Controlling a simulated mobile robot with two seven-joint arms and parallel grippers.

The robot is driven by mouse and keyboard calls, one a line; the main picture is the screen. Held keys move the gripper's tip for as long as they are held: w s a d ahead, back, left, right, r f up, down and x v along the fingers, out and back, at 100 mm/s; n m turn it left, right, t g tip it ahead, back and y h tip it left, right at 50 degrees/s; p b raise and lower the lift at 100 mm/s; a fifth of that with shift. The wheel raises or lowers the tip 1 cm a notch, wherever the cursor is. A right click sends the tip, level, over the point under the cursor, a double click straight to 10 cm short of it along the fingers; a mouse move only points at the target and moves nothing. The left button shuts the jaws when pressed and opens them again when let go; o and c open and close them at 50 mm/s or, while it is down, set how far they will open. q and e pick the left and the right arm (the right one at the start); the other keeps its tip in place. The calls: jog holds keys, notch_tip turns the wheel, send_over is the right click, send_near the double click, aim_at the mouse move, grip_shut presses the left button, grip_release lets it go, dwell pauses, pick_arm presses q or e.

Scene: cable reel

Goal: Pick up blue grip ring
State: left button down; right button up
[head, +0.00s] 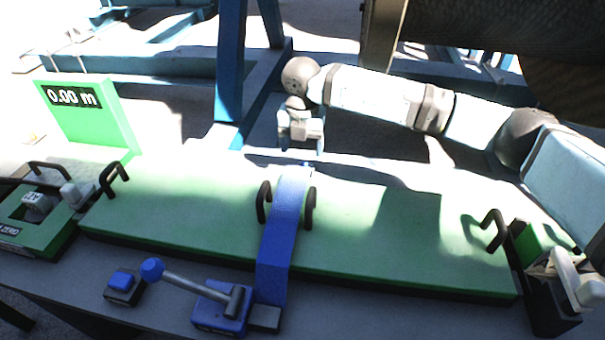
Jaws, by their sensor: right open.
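My right gripper (301,143) points down above the far edge of the long green board, just beyond the far end of the blue band. Its jaws are open, and I see nothing held between them. I cannot clearly make out a blue grip ring in the head view. The blue band (285,210) crosses the green board (380,225) and drops over its front edge, between two black hooks (264,200). My left gripper is not in view.
A blue-knobbed lever (153,270) and a small blue button (122,281) stand in front of the board. A green display (85,110) reads 0.00 m. A zero box (38,207) is at left, a pale fitting (560,268) at right. Blue frame legs (231,60) stand behind.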

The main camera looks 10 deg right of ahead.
aim_at(303, 168)
jog(key=shift+w+f+b, duration=0.15)
jog(key=shift+f+b, duration=0.35)
jog(key=shift+f, duration=2.55)
jog(key=c, duration=1.1)
